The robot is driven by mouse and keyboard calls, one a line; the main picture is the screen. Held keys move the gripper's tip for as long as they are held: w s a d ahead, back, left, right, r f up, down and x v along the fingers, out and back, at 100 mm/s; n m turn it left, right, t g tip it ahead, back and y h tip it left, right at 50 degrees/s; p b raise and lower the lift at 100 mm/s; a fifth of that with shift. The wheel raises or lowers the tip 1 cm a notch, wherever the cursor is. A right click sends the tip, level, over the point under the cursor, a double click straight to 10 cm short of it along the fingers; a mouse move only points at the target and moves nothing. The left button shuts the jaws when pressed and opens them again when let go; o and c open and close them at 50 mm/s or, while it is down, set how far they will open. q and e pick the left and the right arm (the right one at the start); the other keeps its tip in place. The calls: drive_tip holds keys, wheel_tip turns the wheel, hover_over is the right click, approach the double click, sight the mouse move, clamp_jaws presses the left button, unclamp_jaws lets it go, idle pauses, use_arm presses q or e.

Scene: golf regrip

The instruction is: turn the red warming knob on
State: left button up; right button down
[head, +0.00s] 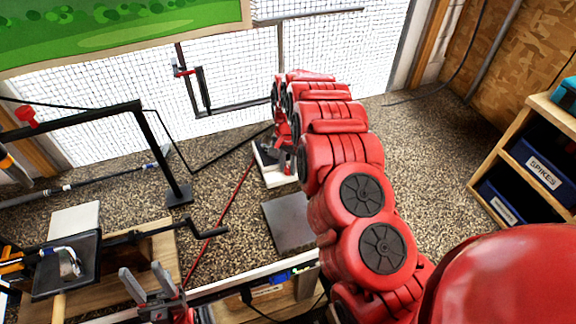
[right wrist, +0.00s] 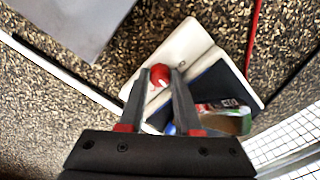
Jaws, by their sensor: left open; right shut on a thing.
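The red warming knob (right wrist: 160,75) sits on a white box (right wrist: 188,42) in the right wrist view. My right gripper (right wrist: 159,82) has its two fingers on either side of the knob and is shut on it. In the head view the white box (head: 276,177) lies on the speckled floor past my red right arm, which hides the knob. My left gripper (head: 146,277) is open and empty at the bottom left of the head view.
A dark flat plate (head: 288,224) lies near the white box. A black stand (head: 178,193) and a wooden bench with a black tray (head: 66,265) are at left. A shelf with blue bins (head: 540,165) stands at right.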

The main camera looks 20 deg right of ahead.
drive_tip(key=c, duration=0.7)
unclamp_jaws()
drive_tip(key=shift+c, duration=0.2)
drive_tip(key=shift+o, duration=0.7)
drive_tip(key=shift+d+r, duration=0.1)
